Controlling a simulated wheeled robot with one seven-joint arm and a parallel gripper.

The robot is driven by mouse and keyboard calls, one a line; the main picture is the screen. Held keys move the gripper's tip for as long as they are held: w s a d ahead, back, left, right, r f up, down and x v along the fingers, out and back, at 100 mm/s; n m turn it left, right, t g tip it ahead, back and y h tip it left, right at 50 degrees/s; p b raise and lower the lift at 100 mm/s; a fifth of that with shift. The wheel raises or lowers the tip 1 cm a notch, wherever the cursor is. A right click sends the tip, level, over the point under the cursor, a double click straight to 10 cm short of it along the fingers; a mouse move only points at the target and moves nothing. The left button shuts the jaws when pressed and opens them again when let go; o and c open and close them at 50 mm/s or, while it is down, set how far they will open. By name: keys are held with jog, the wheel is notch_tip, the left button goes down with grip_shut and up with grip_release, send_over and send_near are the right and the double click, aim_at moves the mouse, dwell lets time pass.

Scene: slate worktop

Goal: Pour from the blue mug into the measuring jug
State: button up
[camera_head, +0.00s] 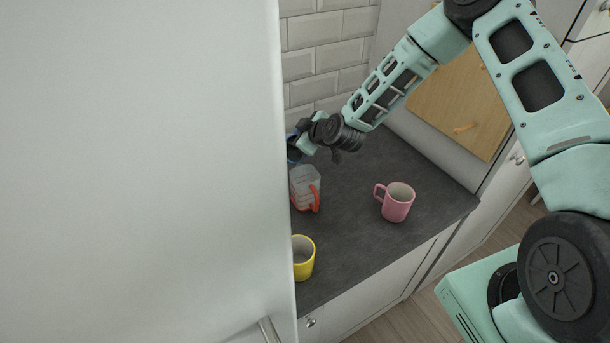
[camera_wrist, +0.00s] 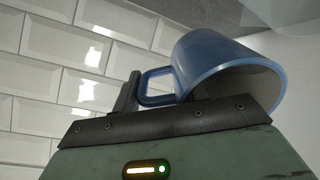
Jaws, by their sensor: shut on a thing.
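The blue mug (camera_wrist: 208,58) is tilted well over onto its side in the wrist view, its opening facing the lower right. My gripper (camera_wrist: 160,98) is shut on the mug at its handle side. In the head view my gripper (camera_head: 303,140) is above the back of the worktop, and only a sliver of the blue mug (camera_head: 293,150) shows beside the white panel. The clear measuring jug (camera_head: 304,185) with a red handle stands upright on the worktop just below my gripper. Whether anything flows from the mug, or is in the jug, I cannot tell.
A pink mug (camera_head: 397,203) stands to the right on the slate worktop (camera_head: 350,236). A yellow mug (camera_head: 303,259) stands near the front, partly hidden by a large white panel (camera_head: 140,170) covering the left. A tiled wall (camera_head: 325,50) rises behind. The worktop between the mugs is clear.

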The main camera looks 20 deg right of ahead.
jog(key=shift+s+d+r+t+y+b, duration=0.1)
jog(key=shift+s+r+t+y+b, duration=0.25)
jog(key=shift+r+t+b, duration=0.6)
dwell(0.9)
jog(key=shift+s+d+r+t+y+b, duration=0.15)
jog(key=shift+s+t+b, duration=0.35)
jog(key=shift+b, duration=0.3)
jog(key=shift+s+d+r+t+y+b, duration=0.1)
jog(key=shift+s+t+b, duration=0.35)
jog(key=shift+b, duration=0.3)
jog(key=shift+s+d+f+t+b, duration=0.1)
jog(key=shift+s+f+t+b, duration=0.25)
jog(key=shift+b, duration=0.95)
jog(key=shift+d+f+t+b, duration=0.1)
jog(key=shift+t+b, duration=0.35)
jog(key=shift+b, duration=0.8)
jog(key=shift+s+r+b, duration=0.1)
jog(key=shift+b, duration=0.25)
